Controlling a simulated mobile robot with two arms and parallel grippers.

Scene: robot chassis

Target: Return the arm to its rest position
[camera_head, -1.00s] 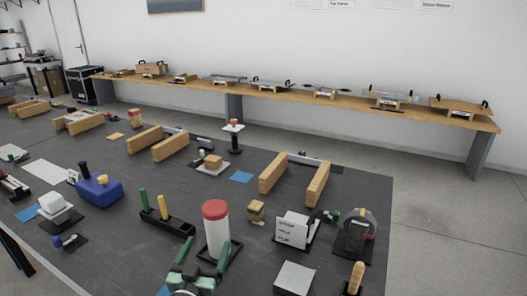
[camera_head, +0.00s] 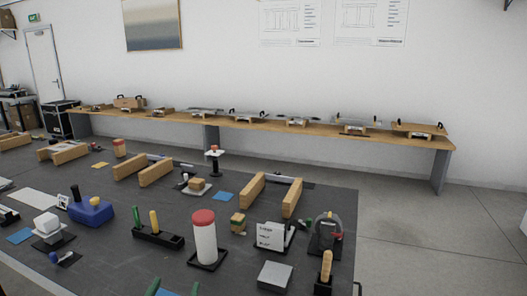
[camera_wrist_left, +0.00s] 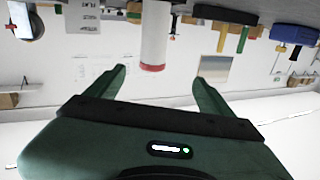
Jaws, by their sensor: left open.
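My left gripper shows only as two green fingertips at the bottom edge of the head view (camera_head: 173,290). In the left wrist view its two green fingers (camera_wrist_left: 160,82) are spread wide with nothing between them. A white cylinder with a red lid (camera_head: 204,240) stands upright on a black base on the dark table, just beyond the fingertips in the head view. It also shows upside down beyond the fingers in the left wrist view (camera_wrist_left: 155,35). The rest of the left arm is hidden below the head view. My right gripper is not in view.
The dark table (camera_head: 110,262) carries many items: a black holder with green and yellow handles (camera_head: 158,236), a blue block (camera_head: 91,211), a white sign box (camera_head: 270,235), a grey block (camera_head: 274,276) and wooden rails (camera_head: 156,172). A long wooden bench (camera_head: 270,125) runs along the wall.

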